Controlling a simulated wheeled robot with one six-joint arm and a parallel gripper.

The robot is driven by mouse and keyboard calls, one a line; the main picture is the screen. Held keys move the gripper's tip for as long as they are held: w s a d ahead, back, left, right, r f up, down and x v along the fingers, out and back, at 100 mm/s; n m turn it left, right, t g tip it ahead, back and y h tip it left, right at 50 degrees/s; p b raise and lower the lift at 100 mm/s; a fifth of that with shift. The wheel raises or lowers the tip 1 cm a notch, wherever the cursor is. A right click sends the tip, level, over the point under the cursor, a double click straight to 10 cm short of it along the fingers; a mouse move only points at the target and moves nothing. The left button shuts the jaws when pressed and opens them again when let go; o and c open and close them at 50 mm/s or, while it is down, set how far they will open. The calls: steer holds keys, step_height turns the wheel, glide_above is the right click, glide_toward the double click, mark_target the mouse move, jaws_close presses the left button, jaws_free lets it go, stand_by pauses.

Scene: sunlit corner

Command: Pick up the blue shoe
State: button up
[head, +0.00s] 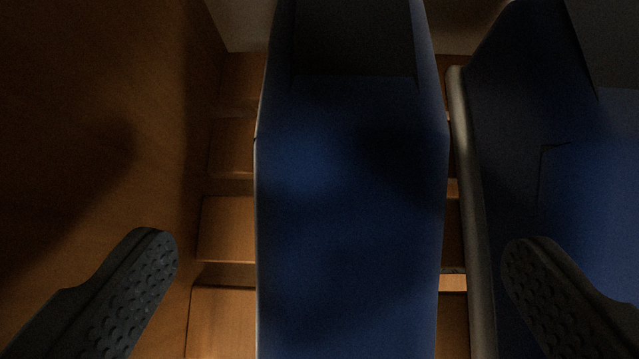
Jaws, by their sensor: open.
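A blue shoe (350,200) fills the middle of the head view, very close, its length running away from me. A dark opening shows at its far end. A second blue shoe (600,190) with a pale grey sole edge (470,200) stands just to its right, partly cut off by the picture's edge. My gripper (338,255) is open, with one dark textured finger left of the middle shoe and the other at the right, in front of the second shoe. Neither finger visibly grips anything. I cannot tell how deep the fingertips are beside the shoes.
The shoes rest on a rack of wooden slats (226,228) with gaps between them. A brown wooden panel (90,120) stands close on the left, near my left finger. A narrow gap separates the two shoes. A pale wall (245,25) shows behind.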

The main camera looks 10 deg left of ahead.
mark_target(353, 229)
steer(key=shift+d+x, duration=0.15)
steer(key=shift+x, duration=1.3)
steer(key=shift+d+x, duration=0.1)
steer(key=shift+x, duration=1.4)
steer(key=shift+r, duration=0.1)
steer(key=c, duration=1.2)
